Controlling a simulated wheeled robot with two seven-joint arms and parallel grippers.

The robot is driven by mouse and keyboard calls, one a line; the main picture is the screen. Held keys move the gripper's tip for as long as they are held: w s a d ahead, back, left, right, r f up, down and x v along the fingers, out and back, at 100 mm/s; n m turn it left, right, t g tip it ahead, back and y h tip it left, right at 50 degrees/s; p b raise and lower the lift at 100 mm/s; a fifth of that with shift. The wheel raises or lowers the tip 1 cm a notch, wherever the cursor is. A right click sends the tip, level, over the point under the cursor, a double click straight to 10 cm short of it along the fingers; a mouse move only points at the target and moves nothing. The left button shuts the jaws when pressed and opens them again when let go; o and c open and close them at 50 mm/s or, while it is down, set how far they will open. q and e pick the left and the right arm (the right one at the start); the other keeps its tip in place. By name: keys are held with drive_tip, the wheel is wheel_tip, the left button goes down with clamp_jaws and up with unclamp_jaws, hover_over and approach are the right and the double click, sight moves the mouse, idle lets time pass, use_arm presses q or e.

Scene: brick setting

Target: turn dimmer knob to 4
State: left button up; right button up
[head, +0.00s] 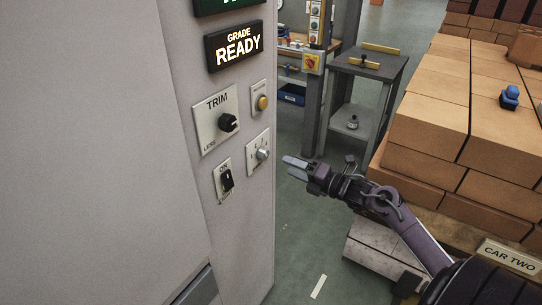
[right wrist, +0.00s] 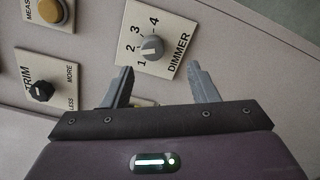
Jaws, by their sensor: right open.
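The dimmer knob (head: 262,154) is a grey knob on a small pale plate on the tall panel's narrow face. In the right wrist view the dimmer knob (right wrist: 152,47) sits on a plate marked DIMMER with 1, 2, 3 and 4 around it. Its pale mark appears to face the 1 and 2 side; the exact setting is hard to tell. My right gripper (head: 293,166) is just right of the panel in the head view. In the wrist view my right gripper (right wrist: 161,84) is open and empty, its fingertips short of the knob and apart from it.
On the panel, the black TRIM knob (head: 228,122), a yellow button (head: 262,103) and a black ON switch (head: 227,180) sit near the dimmer plate. A READY sign (head: 234,45) is above. Stacked bricks (head: 430,125) stand at right. Green floor (head: 300,235) lies between.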

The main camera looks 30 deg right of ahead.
sight(266, 156)
drive_tip(key=x, duration=0.2)
drive_tip(key=p+x, duration=0.1)
drive_tip(key=x, duration=0.1)
drive_tip(key=r+p+x, duration=0.1)
drive_tip(key=x, duration=0.1)
drive_tip(key=shift+a+r, duration=0.1)
drive_tip(key=shift+a, duration=0.15)
drive_tip(key=shift+w+a, duration=0.35)
drive_tip(key=shift+w, duration=0.25)
use_arm(q)
wheel_tip(266, 156, up, 2)
drive_tip(key=shift+w+r, duration=0.15)
drive_tip(key=shift+s, duration=0.25)
use_arm(e)
drive_tip(key=c, duration=1)
